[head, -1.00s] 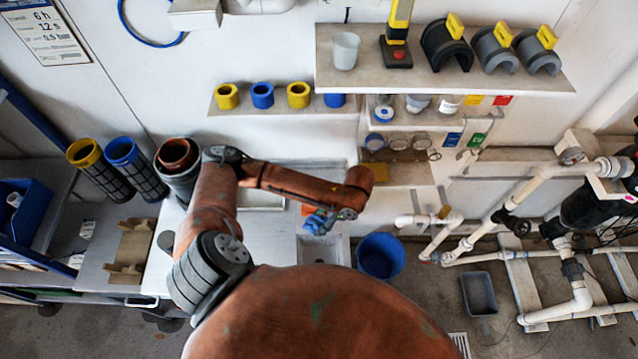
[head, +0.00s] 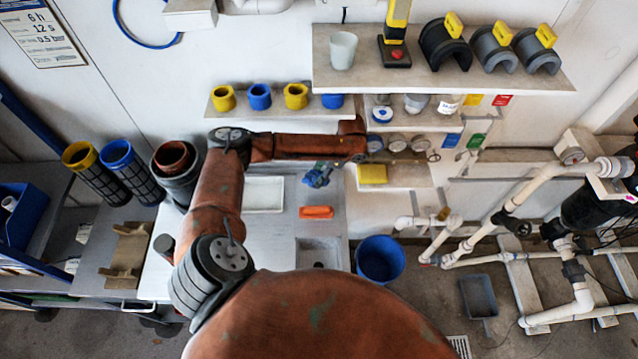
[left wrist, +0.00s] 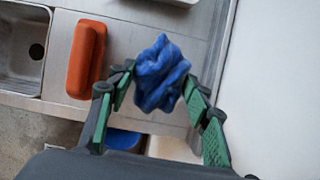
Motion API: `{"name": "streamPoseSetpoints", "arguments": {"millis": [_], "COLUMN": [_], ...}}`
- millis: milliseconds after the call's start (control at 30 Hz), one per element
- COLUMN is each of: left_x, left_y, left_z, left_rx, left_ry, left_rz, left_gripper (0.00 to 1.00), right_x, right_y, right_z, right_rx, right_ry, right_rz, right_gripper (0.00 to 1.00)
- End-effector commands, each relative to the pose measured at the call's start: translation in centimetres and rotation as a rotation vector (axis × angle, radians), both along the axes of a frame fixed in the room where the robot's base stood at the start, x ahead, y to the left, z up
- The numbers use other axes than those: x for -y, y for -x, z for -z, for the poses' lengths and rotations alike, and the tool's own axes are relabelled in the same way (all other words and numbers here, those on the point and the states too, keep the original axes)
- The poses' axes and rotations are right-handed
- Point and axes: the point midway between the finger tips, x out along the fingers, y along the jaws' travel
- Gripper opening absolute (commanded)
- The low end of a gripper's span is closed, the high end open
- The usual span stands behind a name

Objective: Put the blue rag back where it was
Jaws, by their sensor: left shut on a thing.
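The crumpled blue rag (head: 318,174) is held above the grey counter (head: 284,236), between the white tray and the yellow block. In the left wrist view the rag (left wrist: 160,72) is bunched between the green-padded fingers of my left gripper (left wrist: 160,92), which is shut on it. In the head view the gripper is mostly hidden by my forearm. The height of the rag above the counter is hard to tell. My right gripper is not in view.
An orange object (head: 316,212) lies on the counter near the sink (head: 318,252). A white tray (head: 263,194) is to the left, a yellow block (head: 372,174) to the right. A blue bucket (head: 380,259) stands below. Shelves with coloured rings (head: 260,96) are behind.

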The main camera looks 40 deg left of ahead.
Motion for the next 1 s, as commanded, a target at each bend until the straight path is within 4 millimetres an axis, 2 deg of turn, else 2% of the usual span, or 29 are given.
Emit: {"name": "streamPoseSetpoints", "arguments": {"millis": [33,100,333,467,600,833,867,1000], "left_x": [-0.5,-0.3,-0.3,-0.2,-0.5,-0.5,-0.5,-0.5], "left_y": [-0.6,-0.3,-0.3,-0.3,-0.6,-0.6,-0.6,-0.6], "left_z": [0.2,1.7,3.5,5.4,6.2,6.7,6.7,6.7], "left_rx": [0.000,-0.003,-0.001,-0.002,0.001,0.000,0.000,0.000], "left_ry": [-0.001,0.000,-0.001,0.001,-0.001,0.001,0.000,0.000], "left_rz": [-0.003,0.001,0.001,0.000,-0.001,0.001,0.001,0.001], "left_gripper": [0.26,0.26,0.26,0.26,0.26,0.26,0.46,0.56], "right_x": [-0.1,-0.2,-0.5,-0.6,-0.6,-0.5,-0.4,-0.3], "right_y": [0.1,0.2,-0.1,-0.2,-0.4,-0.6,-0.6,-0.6], "right_z": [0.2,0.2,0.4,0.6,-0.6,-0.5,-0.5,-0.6], "right_rx": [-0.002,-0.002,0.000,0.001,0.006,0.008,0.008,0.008], "right_ry": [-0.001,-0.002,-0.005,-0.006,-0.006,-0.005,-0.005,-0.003], "right_rz": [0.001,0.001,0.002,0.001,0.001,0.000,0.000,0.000], "right_gripper": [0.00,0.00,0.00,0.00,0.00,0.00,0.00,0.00]}}
